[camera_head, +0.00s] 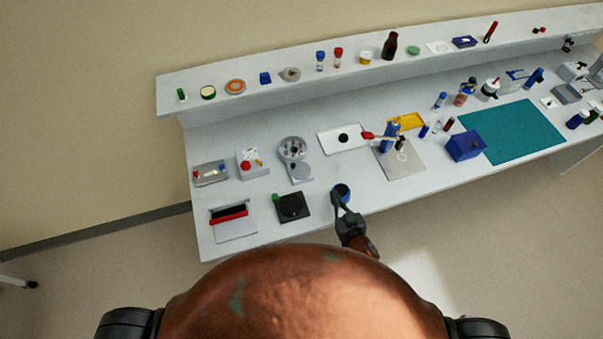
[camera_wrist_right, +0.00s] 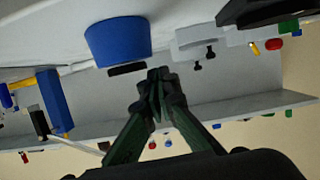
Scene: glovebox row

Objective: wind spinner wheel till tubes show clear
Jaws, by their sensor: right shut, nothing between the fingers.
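My right gripper (camera_head: 339,199) is shut and empty at the bench's front, right of and nearer than the spinner, close to a blue cup (camera_head: 342,189). In the right wrist view, the shut fingertips (camera_wrist_right: 158,76) are beside the blue cup (camera_wrist_right: 118,40), with nothing between them. My left gripper is out of view.
A black square device (camera_head: 292,207) stands left of my gripper. A white tray (camera_head: 343,138) lies behind it. The raised shelf (camera_head: 220,101) holds small items.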

